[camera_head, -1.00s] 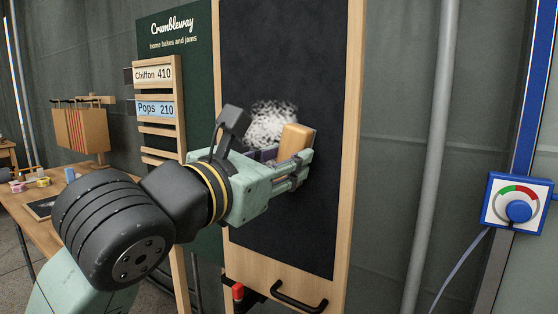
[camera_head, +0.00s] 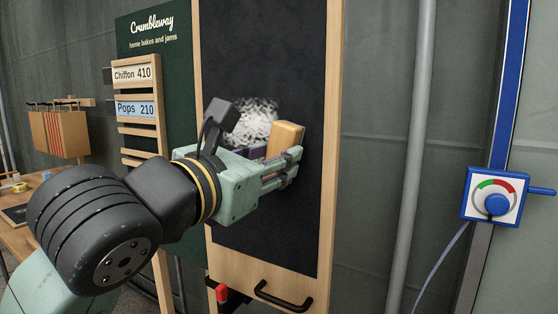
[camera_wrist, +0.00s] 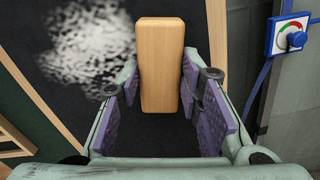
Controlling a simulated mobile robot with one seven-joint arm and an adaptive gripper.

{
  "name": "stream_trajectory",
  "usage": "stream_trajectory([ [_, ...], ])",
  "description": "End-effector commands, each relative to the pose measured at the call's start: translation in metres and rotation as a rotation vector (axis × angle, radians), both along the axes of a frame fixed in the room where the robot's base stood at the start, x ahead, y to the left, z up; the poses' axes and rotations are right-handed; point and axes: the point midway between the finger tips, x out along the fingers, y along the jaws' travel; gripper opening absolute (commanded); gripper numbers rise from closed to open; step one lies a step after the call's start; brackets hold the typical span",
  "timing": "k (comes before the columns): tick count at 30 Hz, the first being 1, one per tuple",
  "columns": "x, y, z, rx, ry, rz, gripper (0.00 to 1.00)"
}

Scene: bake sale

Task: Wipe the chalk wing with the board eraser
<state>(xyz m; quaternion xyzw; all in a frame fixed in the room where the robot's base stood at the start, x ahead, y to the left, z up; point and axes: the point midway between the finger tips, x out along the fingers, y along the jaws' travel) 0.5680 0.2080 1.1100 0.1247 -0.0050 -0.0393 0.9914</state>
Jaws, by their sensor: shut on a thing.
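The chalk wing is a white speckled patch (camera_head: 255,118) on the black board panel (camera_head: 265,50); it also shows at the upper left of the wrist view (camera_wrist: 85,45). The board eraser is a light wooden block (camera_head: 285,140), upright between the purple finger pads in the wrist view (camera_wrist: 160,65). My gripper (camera_head: 275,157) is shut on the eraser. The eraser is just right of and slightly below the chalk patch. I cannot tell whether its hidden face touches the board. My gripper hides the lower edge of the patch in the head view.
The panel has a wooden frame (camera_head: 325,140) and a black handle (camera_head: 283,298) below. A green sign (camera_head: 150,45) and price rack (camera_head: 135,108) stand left. A grey pole (camera_head: 411,150) and a blue dial box (camera_head: 495,196) are right. A table (camera_head: 15,237) is far left.

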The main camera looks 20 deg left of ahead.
Motion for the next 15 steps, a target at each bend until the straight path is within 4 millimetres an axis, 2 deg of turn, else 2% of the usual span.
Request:
stream_trajectory([
  [6,0.001,0.016,-0.001,-0.002,0.0,0.001,0.1],
  [15,0.001,0.017,0.0,-0.001,0.0,0.001,0.1],
])
